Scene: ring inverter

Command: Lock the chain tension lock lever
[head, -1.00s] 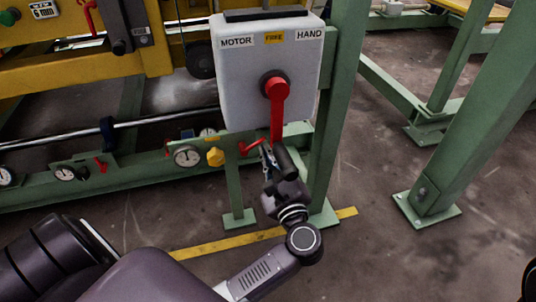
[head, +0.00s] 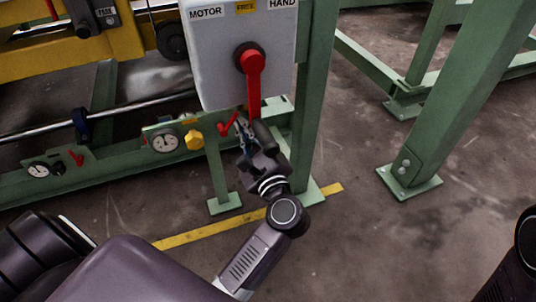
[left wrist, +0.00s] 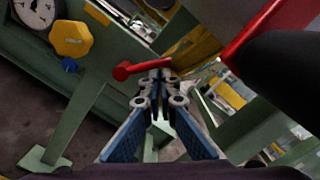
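The small red lever (head: 229,123) sits on the green rail just right of the yellow knob, under the grey switch box. In the left wrist view the red lever (left wrist: 145,68) points right from its round red end, just beyond my fingertips. My left gripper (head: 244,127) is right beside this lever in the head view. In the left wrist view its fingertips (left wrist: 157,76) are close together, with nothing visible held between them. I cannot tell whether they touch the lever. My right gripper is not in view.
The grey switch box (head: 218,75) carries a large red handle (head: 253,85) hanging down close above my left gripper. The yellow knob (head: 194,140) and a dial gauge (head: 165,142) are to the left. Green posts (head: 313,105) stand to the right. The floor in front is clear.

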